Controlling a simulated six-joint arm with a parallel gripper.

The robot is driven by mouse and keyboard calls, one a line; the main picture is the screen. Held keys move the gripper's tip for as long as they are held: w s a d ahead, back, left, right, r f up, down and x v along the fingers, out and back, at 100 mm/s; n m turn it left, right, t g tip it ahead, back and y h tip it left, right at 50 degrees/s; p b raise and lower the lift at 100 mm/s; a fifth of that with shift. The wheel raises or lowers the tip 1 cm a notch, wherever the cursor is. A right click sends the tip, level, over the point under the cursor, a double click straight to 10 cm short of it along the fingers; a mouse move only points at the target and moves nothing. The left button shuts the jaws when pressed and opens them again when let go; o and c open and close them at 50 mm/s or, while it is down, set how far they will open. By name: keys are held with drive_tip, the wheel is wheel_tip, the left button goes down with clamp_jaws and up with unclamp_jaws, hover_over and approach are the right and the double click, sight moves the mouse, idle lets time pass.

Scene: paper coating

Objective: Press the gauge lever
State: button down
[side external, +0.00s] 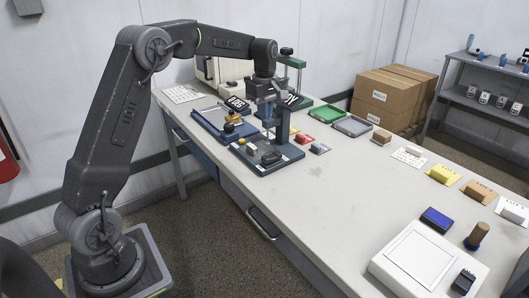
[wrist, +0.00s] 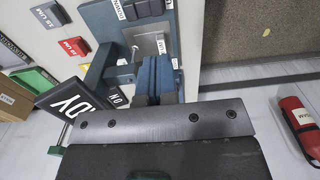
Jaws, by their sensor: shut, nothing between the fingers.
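The gauge is a dark blue stand with a flat base (side external: 256,166) and an upright post (side external: 283,127), at the near left of the bench. It also shows in the wrist view as a blue base (wrist: 103,22) with a metal plate (wrist: 148,42). My gripper (side external: 268,122) points down over this stand, close to its post. Its blue fingers (wrist: 157,76) are together and empty, over the metal plate. I cannot make out the gauge lever clearly, and I cannot tell whether the fingers touch anything.
A black sign (wrist: 72,105) and green tray (side external: 325,113) are nearby. The bench middle is clear.

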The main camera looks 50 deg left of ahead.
sight(264, 158)
wheel_tip(264, 158, down, 14)
idle(0.8)
drive_tip(key=shift+s+f, duration=0.25)
drive_tip(key=shift+f, duration=0.25)
drive_tip(key=shift+r, duration=0.1)
drive_tip(key=shift+r, duration=0.75)
drive_tip(key=shift+r, duration=0.1)
